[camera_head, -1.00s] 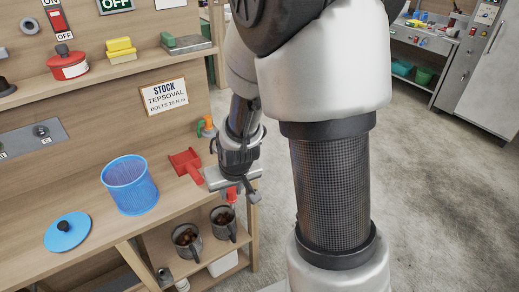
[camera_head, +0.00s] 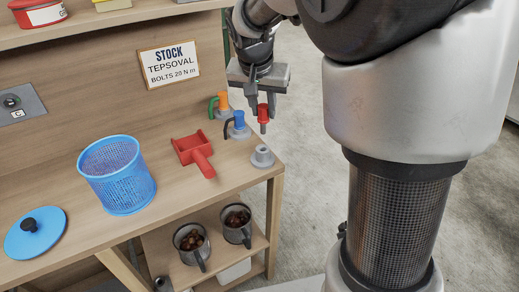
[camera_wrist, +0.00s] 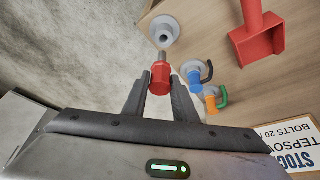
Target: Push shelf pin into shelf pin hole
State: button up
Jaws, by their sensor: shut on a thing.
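My gripper (camera_head: 262,98) is shut on a red shelf pin (camera_head: 263,112) with a grey metal tip pointing down. The pin is held in the air near the bench's right end. A grey round socket with a hole (camera_head: 262,157) stands on the bench corner, below the pin in the head view. In the wrist view the red pin (camera_wrist: 160,77) sits between the fingertips of my gripper (camera_wrist: 160,80). Its tip shows just short of the grey socket (camera_wrist: 163,33), apart from or overlapping its rim; I cannot tell contact there. The head view shows a clear gap.
A blue-topped piece (camera_head: 239,119) and an orange-topped piece (camera_head: 223,100) with hooked handles stand behind the socket. A red scoop (camera_head: 194,150), a blue mesh basket (camera_head: 118,175) and a blue lid (camera_head: 35,232) lie left. Mugs (camera_head: 190,242) stand on the lower shelf.

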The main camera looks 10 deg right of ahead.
aim_at(262, 133)
notch_tip(262, 133, down, 10)
jog(key=shift+w+r+b, duration=0.1)
jog(key=shift+r+b, duration=0.05)
jog(key=shift+b, duration=0.8)
jog(key=shift+f, duration=0.25)
jog(key=o, duration=1.1)
jog(key=shift+r, duration=0.1)
